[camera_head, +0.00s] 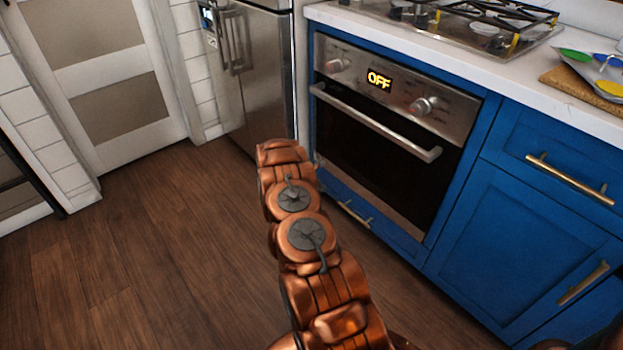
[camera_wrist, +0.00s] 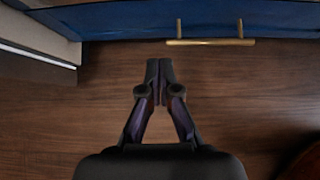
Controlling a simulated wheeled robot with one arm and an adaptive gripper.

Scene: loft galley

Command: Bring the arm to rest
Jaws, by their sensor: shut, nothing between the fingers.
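My copper-coloured arm (camera_head: 305,240) reaches up from the bottom of the head view, over the wooden floor and in front of the oven. The gripper does not show in the head view. In the wrist view, my gripper (camera_wrist: 159,72) is dark, with its two fingertips together and nothing between them. It is above the wooden floor, and a blue drawer front with a brass handle (camera_wrist: 210,42) lies beyond the fingertips.
The oven (camera_head: 385,130) reads OFF and its door is shut. Blue cabinets (camera_head: 535,215) run to the right under a white counter. A steel fridge (camera_head: 250,75) and a white door (camera_head: 110,80) stand at the back. The floor (camera_head: 150,250) on the left is clear.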

